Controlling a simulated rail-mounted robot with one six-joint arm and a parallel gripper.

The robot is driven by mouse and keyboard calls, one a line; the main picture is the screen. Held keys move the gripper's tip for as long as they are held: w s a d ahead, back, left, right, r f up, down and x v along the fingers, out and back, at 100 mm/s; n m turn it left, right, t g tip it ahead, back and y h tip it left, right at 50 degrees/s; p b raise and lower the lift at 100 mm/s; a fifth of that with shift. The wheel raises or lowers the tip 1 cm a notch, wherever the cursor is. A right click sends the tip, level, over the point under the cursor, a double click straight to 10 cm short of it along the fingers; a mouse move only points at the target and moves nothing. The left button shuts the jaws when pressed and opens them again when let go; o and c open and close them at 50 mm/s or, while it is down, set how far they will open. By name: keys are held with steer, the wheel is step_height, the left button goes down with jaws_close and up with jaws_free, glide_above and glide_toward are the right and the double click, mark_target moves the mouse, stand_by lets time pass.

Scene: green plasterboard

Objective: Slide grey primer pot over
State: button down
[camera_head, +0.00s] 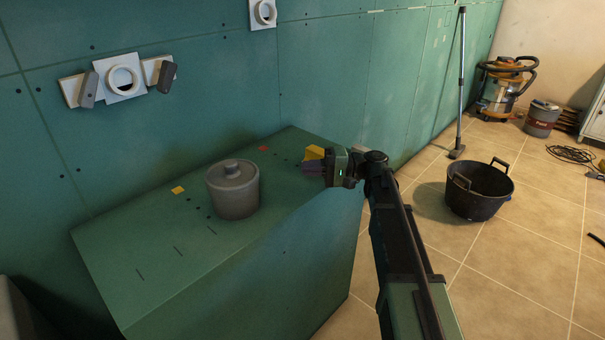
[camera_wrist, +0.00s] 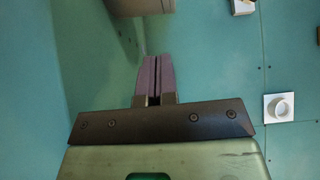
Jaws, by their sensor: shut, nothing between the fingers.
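The grey primer pot (camera_head: 233,192), round with a knobbed lid, stands upright on the green plasterboard ledge (camera_head: 165,265). Part of it shows at the top edge of the wrist view (camera_wrist: 138,6), beyond my fingertips. My gripper (camera_head: 308,168) is at the right end of the ledge, to the right of the pot and apart from it. Its purple fingers (camera_wrist: 151,75) are pressed together with nothing between them. In the head view my gripper partly covers a yellow piece (camera_head: 314,152).
A yellow square (camera_head: 178,190), a red square (camera_head: 263,148) and small dark dots mark the ledge top. The green wall behind carries white fittings (camera_head: 122,78). A black bucket (camera_head: 479,192) stands on the tiled floor to the right. The ledge's front left is clear.

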steer(key=a, duration=0.7)
steer(key=shift+a, duration=0.35)
steer(key=shift+s+a, duration=1.3)
steer(key=shift+a, duration=0.1)
